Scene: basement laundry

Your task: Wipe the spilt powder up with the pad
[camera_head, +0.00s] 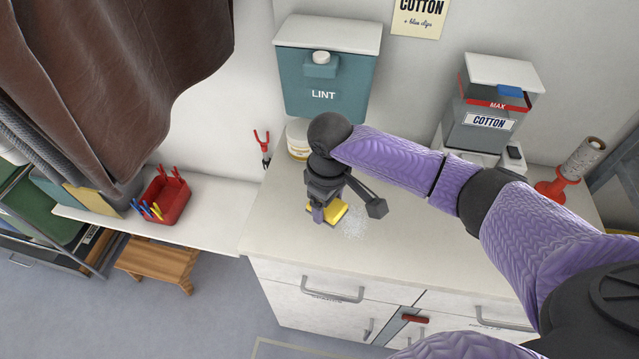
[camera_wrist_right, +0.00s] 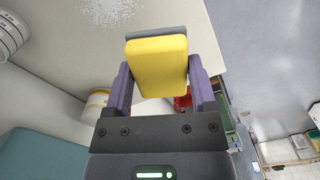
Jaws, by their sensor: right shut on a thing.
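My right gripper (camera_head: 326,212) is shut on a yellow pad (camera_head: 339,211) with a grey layer on one face. The pad also shows between the two fingers in the right wrist view (camera_wrist_right: 157,65). The spilt powder (camera_head: 354,222) is a pale speckled patch on the worktop, just right of the pad in the head view. The powder also shows in the right wrist view (camera_wrist_right: 107,11), beyond the pad at the top. I cannot tell whether the pad touches the worktop. My left gripper is not in view.
The pale worktop (camera_head: 290,218) is clear around the powder. A teal lint bin (camera_head: 324,88) hangs behind, with a round tub (camera_head: 298,138) below it. A cotton box (camera_head: 487,122) and a red spool holder (camera_head: 557,190) stand right. A red peg basket (camera_head: 162,200) sits left.

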